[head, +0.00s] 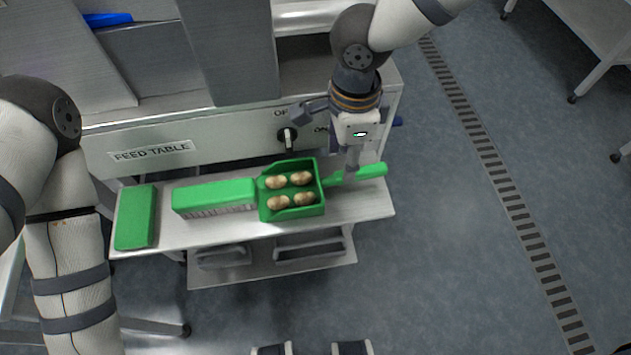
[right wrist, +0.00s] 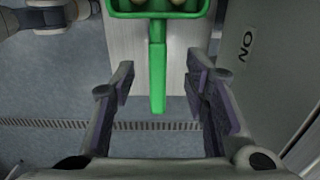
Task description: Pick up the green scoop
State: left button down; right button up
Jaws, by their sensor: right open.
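The green scoop (head: 292,213) lies on the narrow metal shelf, with several potato-like tan pieces (head: 276,182) in its pan. Its handle points to the right in the head view. In the right wrist view the scoop's handle (right wrist: 157,70) points down between the fingers, apart from both. My right gripper (right wrist: 163,105) is open and empty. In the head view the right gripper (head: 345,165) is over the handle, and its fingers partly hide it. My left arm shows at the left edge of the head view, but its gripper is not visible.
The metal shelf (head: 340,213) also holds a green-backed brush (head: 214,195) and a green block (head: 135,218) left of the scoop. Behind it stands the feed table's front panel (head: 235,140) with a dark knob (head: 287,138). The floor to the right is open.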

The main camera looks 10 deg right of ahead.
aim_at(321, 182)
jog(key=f, duration=0.5)
jog(key=shift+s+d+f, duration=0.1)
jog(key=shift+d+f, duration=0.25)
jog(key=shift+d, duration=0.05)
jog(key=shift+c, duration=0.3)
grip_shut()
jog(key=shift+r, duration=0.1)
